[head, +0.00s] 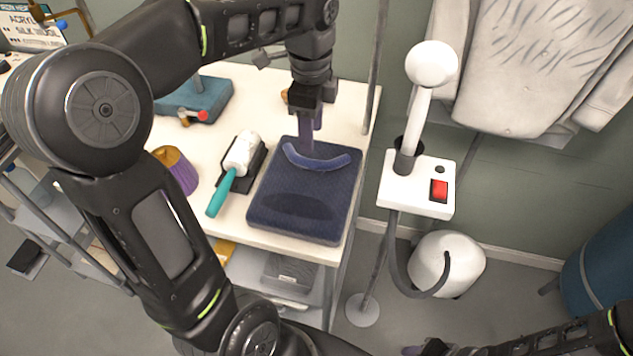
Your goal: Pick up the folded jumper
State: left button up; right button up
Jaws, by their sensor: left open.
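The folded jumper (300,205) is a dark navy knitted square with a lighter blue curved band near its far edge. It lies flat near the right front corner of the white table. My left gripper (311,142) points down at the jumper's far edge, just behind the curved band. Its jaws are open, seen nearly edge-on, with nothing visibly held. I cannot tell whether the fingertips touch the cloth. A little of my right gripper (418,350) shows at the bottom edge, its jaws mostly cut off.
A lint roller (238,165) with a teal handle lies on a dark holder left of the jumper. A purple cone-shaped spool (176,170) and a blue block (195,97) stand farther left. A white garment steamer (418,185) and a hanging pale garment (535,70) are right of the table.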

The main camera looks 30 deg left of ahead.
aim_at(311, 160)
pick_arm(q)
jog(key=shift+f, duration=1.3)
jog(key=shift+f, duration=0.15)
notch_tip(311, 160, down, 5)
jog(key=shift+a+r+p, duration=0.1)
jog(key=shift+p, duration=0.4)
grip_shut()
jog(key=shift+w, duration=0.1)
dwell(0.9)
